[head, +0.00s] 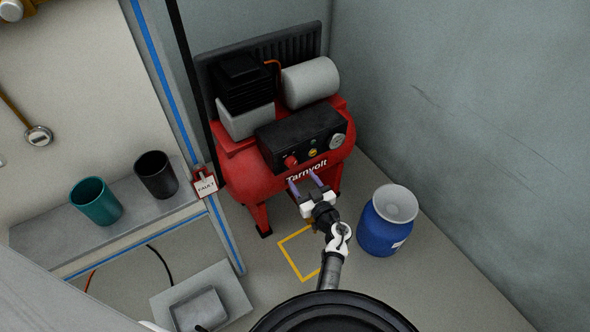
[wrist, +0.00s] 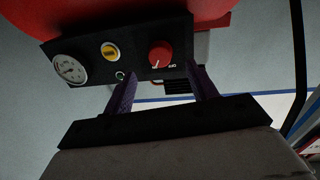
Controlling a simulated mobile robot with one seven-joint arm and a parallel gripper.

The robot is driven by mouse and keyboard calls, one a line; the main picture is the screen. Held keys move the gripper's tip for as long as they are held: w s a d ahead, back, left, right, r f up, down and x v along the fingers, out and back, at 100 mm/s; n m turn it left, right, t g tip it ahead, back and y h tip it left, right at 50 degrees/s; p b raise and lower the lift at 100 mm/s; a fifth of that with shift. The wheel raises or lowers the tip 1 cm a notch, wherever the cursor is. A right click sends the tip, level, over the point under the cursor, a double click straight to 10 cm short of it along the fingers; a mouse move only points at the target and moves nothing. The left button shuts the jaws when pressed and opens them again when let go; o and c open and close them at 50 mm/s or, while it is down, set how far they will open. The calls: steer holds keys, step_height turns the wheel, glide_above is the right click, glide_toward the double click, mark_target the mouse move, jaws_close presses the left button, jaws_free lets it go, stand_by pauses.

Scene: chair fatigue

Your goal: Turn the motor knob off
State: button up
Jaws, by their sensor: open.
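The red motor knob (head: 291,161) is on the left part of the black control panel (head: 275,135) of the red Tarnvolt compressor (head: 255,172). In the wrist view the red knob (wrist: 160,55) is at the right of the panel (wrist: 122,48), and a small white label beside it is too small to read surely. My gripper (head: 304,178) is open and empty in front of and below the panel. In the wrist view its two purple fingers (wrist: 163,80) are spread, with the knob just beyond and between them, apart from both.
The panel also bears a gauge (head: 337,141), a yellow round part (head: 313,153) and a small green-ringed part (wrist: 119,76). A blue barrel (head: 381,232) stands at right. A shelf with a teal cup (head: 95,201) and black cup (head: 156,174), and a red FAULT tag (head: 204,184), are at left.

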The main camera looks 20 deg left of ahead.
mark_target(293, 166)
steer(key=b+x, duration=0.1)
steer(key=x, duration=0.5)
steer(key=shift+w+a, duration=0.15)
steer(key=shift+c, duration=0.2)
steer(key=c, duration=1)
